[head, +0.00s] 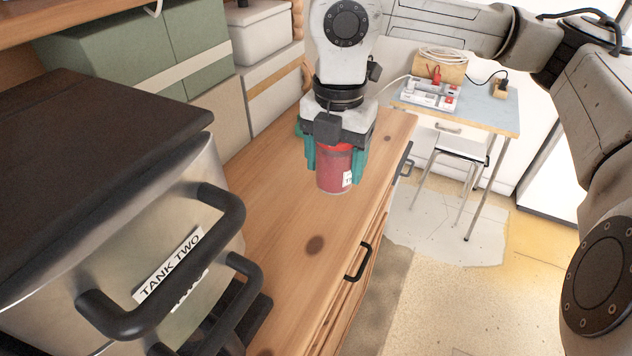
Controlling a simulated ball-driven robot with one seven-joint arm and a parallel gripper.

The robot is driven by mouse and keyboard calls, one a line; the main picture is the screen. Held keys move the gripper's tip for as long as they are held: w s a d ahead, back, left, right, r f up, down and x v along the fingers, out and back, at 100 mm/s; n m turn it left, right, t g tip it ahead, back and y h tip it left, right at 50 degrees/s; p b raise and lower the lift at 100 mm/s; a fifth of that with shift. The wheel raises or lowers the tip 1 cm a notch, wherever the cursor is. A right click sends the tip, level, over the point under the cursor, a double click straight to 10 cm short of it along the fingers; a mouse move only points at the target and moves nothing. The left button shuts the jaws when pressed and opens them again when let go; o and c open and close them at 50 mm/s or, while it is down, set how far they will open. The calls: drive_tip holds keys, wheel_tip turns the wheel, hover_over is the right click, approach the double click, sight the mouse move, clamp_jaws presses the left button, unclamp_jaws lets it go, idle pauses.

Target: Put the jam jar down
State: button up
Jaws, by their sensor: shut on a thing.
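The jam jar (332,174) is red with a small white label on its right side. It is upright at the wooden dresser top (285,226), near the front edge. My gripper (334,164) comes down from above and is shut on the jar, with a teal finger on each side of it. The jar's upper part is partly hidden by the gripper. I cannot tell whether its base touches the wood or hangs just above it.
A large metal pot (190,170) labelled "TANK TWO" stands at the left with black handles jutting right. Green boxes (140,62) and white boxes (262,38) line the back. The dresser top between pot and jar is clear. A small table (487,108) stands beyond.

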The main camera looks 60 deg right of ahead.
drive_tip(key=s+r+b, duration=0.2)
drive_tip(key=s+r, duration=0.3)
drive_tip(key=s, duration=0.4)
drive_tip(key=shift+s+a+b, duration=0.3)
drive_tip(key=shift+s+a, duration=0.05)
drive_tip(key=shift+s, duration=0.05)
drive_tip(key=w+a+b, duration=0.2)
drive_tip(key=a, duration=0.6)
drive_tip(key=w+f+p, duration=0.1)
drive_tip(key=w+f, duration=0.2)
drive_tip(key=w, duration=0.1)
drive_tip(key=w+d+f+p, duration=0.1)
drive_tip(key=w+f, duration=0.2)
drive_tip(key=w, duration=0.2)
drive_tip(key=w+d+f+p, duration=0.1)
drive_tip(key=w+f, duration=0.2)
drive_tip(key=w, duration=0.1)
drive_tip(key=shift+w+d+f, duration=0.1)
drive_tip(key=shift+w, duration=0.2)
drive_tip(key=shift+w+f+p, duration=0.2)
drive_tip(key=shift+f+p, duration=0.3)
drive_tip(key=shift+f, duration=1.3)
